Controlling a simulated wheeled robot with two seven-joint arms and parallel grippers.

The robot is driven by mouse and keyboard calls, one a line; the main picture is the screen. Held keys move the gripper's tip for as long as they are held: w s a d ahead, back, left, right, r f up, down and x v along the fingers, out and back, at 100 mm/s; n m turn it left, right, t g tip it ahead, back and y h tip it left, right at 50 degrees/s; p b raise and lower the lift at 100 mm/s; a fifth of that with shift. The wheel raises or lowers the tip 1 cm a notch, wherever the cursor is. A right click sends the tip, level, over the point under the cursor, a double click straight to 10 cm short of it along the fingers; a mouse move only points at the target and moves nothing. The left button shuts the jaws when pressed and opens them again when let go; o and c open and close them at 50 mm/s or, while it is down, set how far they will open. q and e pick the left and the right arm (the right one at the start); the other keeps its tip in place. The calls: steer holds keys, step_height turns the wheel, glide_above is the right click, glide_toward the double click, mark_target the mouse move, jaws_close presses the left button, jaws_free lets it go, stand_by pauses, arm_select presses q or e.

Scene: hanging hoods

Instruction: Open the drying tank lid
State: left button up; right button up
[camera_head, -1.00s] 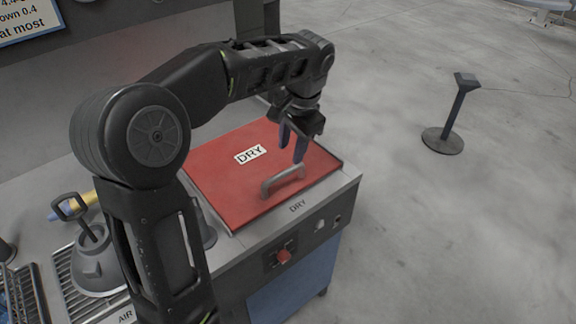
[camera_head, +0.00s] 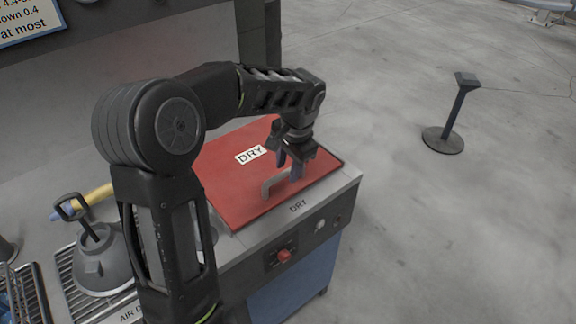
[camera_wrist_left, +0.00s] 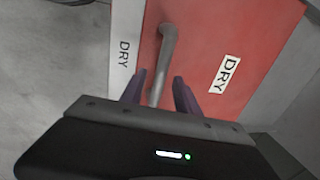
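The red drying tank lid (camera_head: 225,180) lies flat and closed on the tank, with a white DRY label (camera_head: 250,155). A grey bar handle (camera_head: 268,188) stands up near its front edge. My left gripper (camera_head: 289,165) is low over the lid at the handle. In the left wrist view the two purple fingers (camera_wrist_left: 158,92) are apart, one on each side of the handle (camera_wrist_left: 166,45), with gaps visible between. The gripper hides part of the handle in the head view. My right gripper is not in view.
The tank front has a red knob (camera_head: 284,255) and a second DRY label (camera_head: 298,206). A grey hood with a loop handle (camera_head: 98,262) stands on a slatted rack at the left. A post (camera_head: 455,115) stands on open floor at the right.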

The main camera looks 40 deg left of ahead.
arm_select(q)
steer(key=shift+f, duration=0.1)
jaws_close()
stand_by(0.4)
stand_by(1.0)
